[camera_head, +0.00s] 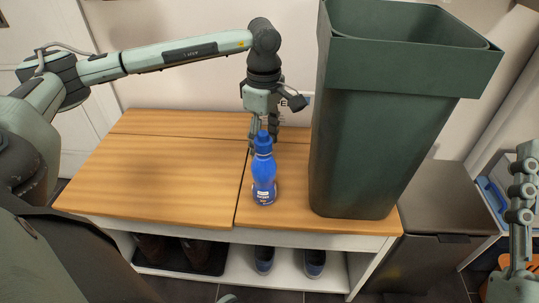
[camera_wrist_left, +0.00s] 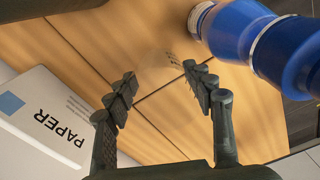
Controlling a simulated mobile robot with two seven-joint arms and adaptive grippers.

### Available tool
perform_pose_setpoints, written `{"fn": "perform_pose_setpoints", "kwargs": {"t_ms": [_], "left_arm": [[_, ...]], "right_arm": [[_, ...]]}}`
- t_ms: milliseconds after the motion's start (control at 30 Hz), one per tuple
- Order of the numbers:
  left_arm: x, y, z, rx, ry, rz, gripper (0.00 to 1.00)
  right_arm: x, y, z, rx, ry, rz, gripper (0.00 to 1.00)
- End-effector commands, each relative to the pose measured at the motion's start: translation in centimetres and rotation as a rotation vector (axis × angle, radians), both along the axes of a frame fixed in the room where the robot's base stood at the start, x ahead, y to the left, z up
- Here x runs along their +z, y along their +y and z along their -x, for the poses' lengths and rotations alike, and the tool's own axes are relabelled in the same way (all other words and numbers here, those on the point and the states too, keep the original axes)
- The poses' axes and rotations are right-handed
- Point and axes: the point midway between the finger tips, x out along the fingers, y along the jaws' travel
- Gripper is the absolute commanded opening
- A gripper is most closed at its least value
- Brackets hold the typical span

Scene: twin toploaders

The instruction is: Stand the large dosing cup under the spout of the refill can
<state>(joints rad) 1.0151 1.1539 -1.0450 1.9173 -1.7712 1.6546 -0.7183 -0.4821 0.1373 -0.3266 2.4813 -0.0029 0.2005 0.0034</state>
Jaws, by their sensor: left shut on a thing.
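My left gripper (camera_head: 264,122) points down over the back of the wooden bench top, behind the blue bottle. In the left wrist view its fingers (camera_wrist_left: 162,82) stand apart around a faint, see-through shape with small dark marks (camera_wrist_left: 178,59). This looks like the clear large dosing cup, but its outline is hard to make out. The cup cannot be told apart in the head view. I see nothing that I can name as the refill can or its spout.
A blue bottle (camera_head: 264,178) stands upright on the bench (camera_head: 170,180), near the front. A tall dark green bin (camera_head: 365,150) fills the bench's right end. A white panel lettered PAPER (camera_wrist_left: 45,115) lies left of the fingers. The bench's left half is clear; shoes sit below.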

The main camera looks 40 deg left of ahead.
Motion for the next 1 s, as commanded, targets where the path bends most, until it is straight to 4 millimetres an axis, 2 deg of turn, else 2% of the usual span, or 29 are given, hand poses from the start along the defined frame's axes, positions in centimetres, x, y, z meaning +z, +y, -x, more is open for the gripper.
{"fn": "perform_pose_setpoints", "kwargs": {"t_ms": [167,433,867,900,1000], "left_arm": [[-0.9,-0.2,-0.8,-0.001,0.001,-0.002,0.34],[-4.4,-0.2,-0.8,-0.001,0.002,-0.001,0.34],[-4.9,-0.2,-0.8,-0.001,0.000,0.000,0.34],[-4.8,-0.2,-0.8,-0.001,0.000,0.000,0.57],[-4.8,-0.2,-0.8,-0.001,0.000,0.000,0.70]], "right_arm": [[0.5,-0.2,0.0,-0.004,-0.027,-0.005,0.40],[1.4,-0.7,0.8,-0.011,-0.111,-0.034,0.40],[1.7,-0.9,1.2,-0.012,-0.145,-0.044,0.40],[1.8,-0.9,1.2,-0.012,-0.148,-0.046,0.40],[1.8,-0.9,1.2,-0.012,-0.145,-0.044,0.40]]}}
